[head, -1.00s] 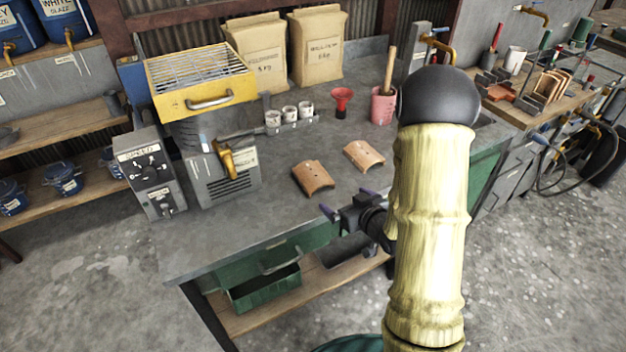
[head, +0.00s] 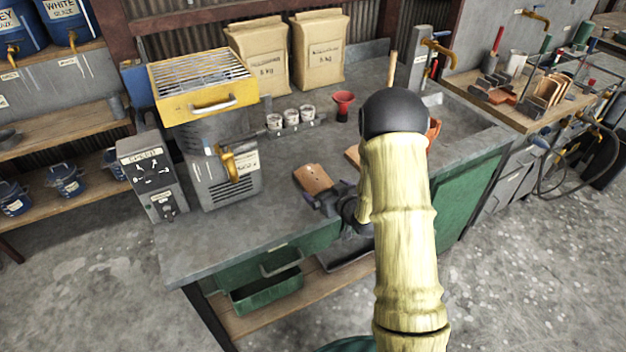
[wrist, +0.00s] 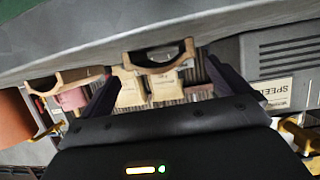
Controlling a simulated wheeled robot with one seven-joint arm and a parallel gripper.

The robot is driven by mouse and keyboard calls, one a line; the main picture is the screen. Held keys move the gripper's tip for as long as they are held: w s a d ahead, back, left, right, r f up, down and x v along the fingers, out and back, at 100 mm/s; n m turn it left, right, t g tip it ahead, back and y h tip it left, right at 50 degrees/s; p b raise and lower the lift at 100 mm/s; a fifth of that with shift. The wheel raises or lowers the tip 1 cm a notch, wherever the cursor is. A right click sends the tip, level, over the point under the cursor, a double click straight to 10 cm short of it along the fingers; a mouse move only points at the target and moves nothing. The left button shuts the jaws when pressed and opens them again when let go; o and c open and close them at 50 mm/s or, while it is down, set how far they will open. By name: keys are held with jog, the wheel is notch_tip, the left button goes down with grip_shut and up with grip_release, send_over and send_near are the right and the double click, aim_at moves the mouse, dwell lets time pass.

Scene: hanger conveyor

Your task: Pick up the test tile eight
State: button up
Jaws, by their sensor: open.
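Two curved terracotta tiles lie on the grey workbench (head: 230,240). The left tile (head: 312,178) shows mostly clear in the head view. The right tile (head: 352,154) is largely hidden behind my arm. No number is readable on either, so I cannot tell which is tile eight. My gripper (head: 322,200) is open and low at the near end of the left tile. In the wrist view, which looks upside down, the arched end of that tile (wrist: 156,71) shows between my open fingers (wrist: 164,74). The other tile (wrist: 68,83) lies beyond the left finger.
A grey speed control box (head: 150,178) and a machine with a yellow grille (head: 202,85) stand left of the tiles. Small white cups (head: 291,117), a red funnel (head: 344,104) and paper sacks (head: 318,52) stand behind. The bench's front left area is bare.

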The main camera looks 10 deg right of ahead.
aim_at(323, 187)
jog(key=shift+p+x, duration=0.7)
jog(key=shift+x, duration=1.85)
jog(key=shift+a+r, duration=0.1)
jog(key=shift+w, duration=0.1)
jog(key=c, duration=1.1)
